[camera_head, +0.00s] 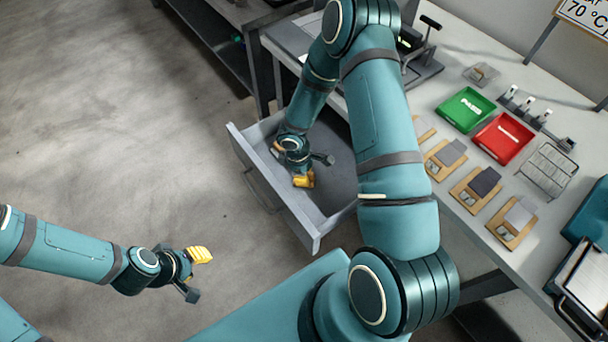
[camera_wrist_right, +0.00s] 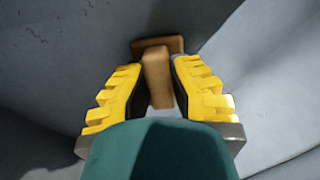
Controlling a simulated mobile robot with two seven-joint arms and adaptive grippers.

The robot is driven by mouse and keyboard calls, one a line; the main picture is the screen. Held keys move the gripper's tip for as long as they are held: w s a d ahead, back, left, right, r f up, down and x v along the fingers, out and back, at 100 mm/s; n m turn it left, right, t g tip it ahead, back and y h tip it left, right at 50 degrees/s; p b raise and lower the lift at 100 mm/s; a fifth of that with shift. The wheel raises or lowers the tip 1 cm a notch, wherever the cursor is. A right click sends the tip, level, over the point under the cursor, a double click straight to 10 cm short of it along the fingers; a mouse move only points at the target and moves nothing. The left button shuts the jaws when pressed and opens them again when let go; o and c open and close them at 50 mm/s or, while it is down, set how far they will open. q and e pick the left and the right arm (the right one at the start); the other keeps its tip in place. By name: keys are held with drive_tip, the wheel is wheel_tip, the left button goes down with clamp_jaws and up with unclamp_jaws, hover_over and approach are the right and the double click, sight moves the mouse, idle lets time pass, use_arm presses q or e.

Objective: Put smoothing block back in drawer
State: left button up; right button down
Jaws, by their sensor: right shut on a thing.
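The smoothing block (camera_wrist_right: 157,76) is a tan wooden piece with a narrow upright part and a wider, darker end. In the right wrist view its narrow part sits between the yellow ribbed fingers of my right gripper (camera_wrist_right: 158,92), which is shut on it. In the head view my right gripper (camera_head: 303,180) is down inside the open grey drawer (camera_head: 313,222). Whether the block touches the drawer floor I cannot tell. My left gripper (camera_head: 197,265) hangs over bare floor at the lower left, away from the drawer; its opening is unclear.
The worktable (camera_head: 455,85) carries a green tray (camera_head: 466,109), a red tray (camera_head: 502,138), several wooden boards with grey pieces, and a wire rack (camera_head: 549,170). A dark shelf unit (camera_head: 255,55) stands behind the drawer. The floor at left is clear.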

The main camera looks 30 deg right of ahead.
drive_tip(key=shift+f, duration=0.1)
drive_tip(key=c, duration=1)
unclamp_jaws()
drive_tip(key=shift+r, duration=0.2)
drive_tip(key=r+p, duration=0.1)
drive_tip(key=r, duration=0.3)
drive_tip(key=a+r+p, duration=0.1)
drive_tip(key=r, duration=0.3)
drive_tip(key=w+r+p, duration=0.1)
drive_tip(key=r, duration=0.2)
drive_tip(key=shift+a+r, duration=0.2)
drive_tip(key=shift+r, duration=0.2)
